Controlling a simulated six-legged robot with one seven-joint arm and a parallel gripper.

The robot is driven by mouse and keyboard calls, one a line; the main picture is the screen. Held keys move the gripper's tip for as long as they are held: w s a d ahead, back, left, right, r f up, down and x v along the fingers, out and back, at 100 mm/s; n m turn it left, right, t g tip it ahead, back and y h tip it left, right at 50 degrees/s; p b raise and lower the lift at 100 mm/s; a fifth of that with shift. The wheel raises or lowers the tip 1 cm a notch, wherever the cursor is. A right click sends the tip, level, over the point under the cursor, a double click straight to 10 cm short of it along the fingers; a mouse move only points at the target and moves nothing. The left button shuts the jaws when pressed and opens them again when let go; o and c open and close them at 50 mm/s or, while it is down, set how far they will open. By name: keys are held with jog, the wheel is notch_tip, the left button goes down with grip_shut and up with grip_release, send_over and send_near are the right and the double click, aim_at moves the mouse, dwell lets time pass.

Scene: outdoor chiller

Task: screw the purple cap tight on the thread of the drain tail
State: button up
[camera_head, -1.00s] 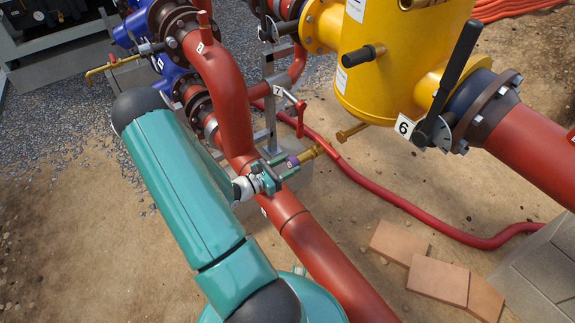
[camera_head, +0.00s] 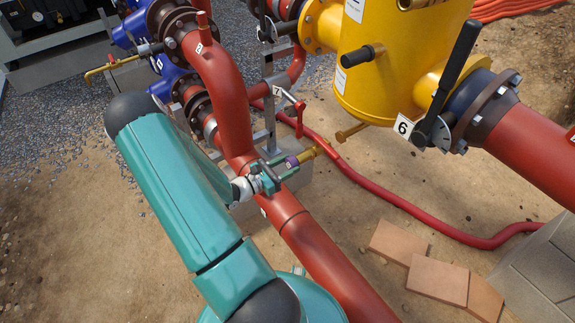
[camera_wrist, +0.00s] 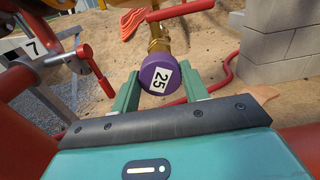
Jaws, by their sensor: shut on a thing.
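My gripper (camera_wrist: 161,88) is shut on the cap, with one green finger on each side. In the head view my gripper (camera_head: 281,167) reaches over the red pipe to the purple cap (camera_head: 291,161). The brass drain tail (camera_head: 309,154) runs from there up and right toward the yellow vessel.
A red pipe (camera_head: 292,225) passes under my wrist. A red-handled valve tagged 7 (camera_head: 294,100) stands close behind the gripper. The yellow vessel (camera_head: 395,75) and black lever tagged 6 (camera_head: 447,85) are to the right. A red hose (camera_head: 400,203) and tiles (camera_head: 437,280) lie on the ground.

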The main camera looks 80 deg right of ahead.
jog(key=shift+w+a, duration=0.2)
jog(key=shift+a, duration=0.1)
jog(key=shift+s+d, duration=0.3)
jog(key=shift+d, duration=0.1)
jog(key=shift+d, duration=0.1)
dwell(0.4)
dwell(0.4)
jog(key=shift+w+a, duration=0.15)
jog(key=shift+a, duration=0.1)
jog(key=shift+d, duration=0.15)
dwell(0.9)
dwell(2.7)
